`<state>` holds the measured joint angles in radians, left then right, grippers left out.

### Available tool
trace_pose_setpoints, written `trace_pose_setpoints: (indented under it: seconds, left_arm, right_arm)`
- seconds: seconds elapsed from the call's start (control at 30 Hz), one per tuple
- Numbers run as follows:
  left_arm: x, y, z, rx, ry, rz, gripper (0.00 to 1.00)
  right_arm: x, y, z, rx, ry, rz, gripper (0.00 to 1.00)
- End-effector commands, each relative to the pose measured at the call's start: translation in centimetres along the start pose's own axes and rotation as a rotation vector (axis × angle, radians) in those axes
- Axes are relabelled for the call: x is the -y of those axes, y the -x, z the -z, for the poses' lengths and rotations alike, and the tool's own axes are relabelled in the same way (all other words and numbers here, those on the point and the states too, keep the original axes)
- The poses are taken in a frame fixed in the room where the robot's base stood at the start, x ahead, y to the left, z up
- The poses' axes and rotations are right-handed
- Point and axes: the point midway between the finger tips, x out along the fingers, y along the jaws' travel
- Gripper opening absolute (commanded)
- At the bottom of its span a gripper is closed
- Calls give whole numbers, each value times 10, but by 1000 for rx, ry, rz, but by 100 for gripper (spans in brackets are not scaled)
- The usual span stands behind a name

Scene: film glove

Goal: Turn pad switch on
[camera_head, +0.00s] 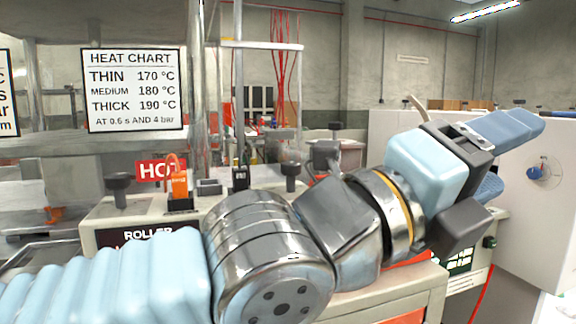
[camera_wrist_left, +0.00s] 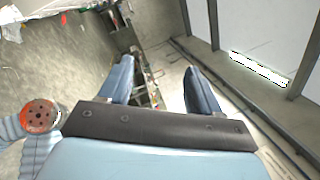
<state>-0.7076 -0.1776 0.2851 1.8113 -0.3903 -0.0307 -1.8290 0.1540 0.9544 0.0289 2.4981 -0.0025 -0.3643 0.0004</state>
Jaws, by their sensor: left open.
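My left gripper (camera_head: 518,152) is open and empty at the right of the head view, held up in the air and pointing right. Its two blue fingers also show apart in the left wrist view (camera_wrist_left: 160,68), with nothing between them. A beige machine (camera_head: 102,212) labelled "ROLLER" stands behind my left arm. On its top are an orange switch-like part (camera_head: 180,184) and a black one (camera_head: 240,178). I cannot tell which part is the pad switch; no label for it is readable. My arm hides much of the machine's front. My right gripper is not in view.
Black knobs (camera_head: 120,187) stick up from the machine top, beside a red "HOT" sign (camera_head: 154,171). Metal posts (camera_head: 196,90) rise behind it. A white panel (camera_head: 530,230) with a blue knob (camera_head: 536,173) stands at the right, behind my fingers. A heat chart (camera_head: 132,90) hangs at upper left.

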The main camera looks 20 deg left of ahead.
Motion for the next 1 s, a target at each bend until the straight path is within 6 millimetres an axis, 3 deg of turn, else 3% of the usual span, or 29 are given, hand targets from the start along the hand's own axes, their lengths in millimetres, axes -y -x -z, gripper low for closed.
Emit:
trace_pose_setpoints:
  seconds: [0.03, 0.1, 0.2, 0.27, 0.33, 0.4, 0.5, 0.6, 0.77, 1.0]
  left_arm:
    - [24, -6, -6, 34, 171, 127, 63]
    - [52, -6, -30, 125, 427, 302, 63]
    - [61, 4, -81, 331, 775, 506, 63]
    - [47, 16, -112, 496, 968, 596, 63]
    - [17, 34, -138, 712, 1157, 661, 63]
    - [-20, 52, -151, 932, 1299, 686, 63]
    - [-65, 78, -152, 1207, 1422, 673, 63]
    - [-94, 96, -144, 1393, 1475, 640, 63]
    - [-111, 107, -141, 1503, 1495, 613, 63]
    - [-133, 102, -177, 1507, 1493, 614, 63]
  right_arm:
    - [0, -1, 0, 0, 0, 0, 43]
    - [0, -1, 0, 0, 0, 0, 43]
    - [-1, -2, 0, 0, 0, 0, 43]
    - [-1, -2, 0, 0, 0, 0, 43]
    - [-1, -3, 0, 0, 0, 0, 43]
    - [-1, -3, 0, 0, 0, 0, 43]
    - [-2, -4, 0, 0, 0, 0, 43]
    - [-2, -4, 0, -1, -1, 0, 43]
    - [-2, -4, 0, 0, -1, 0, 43]
    - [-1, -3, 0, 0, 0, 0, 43]
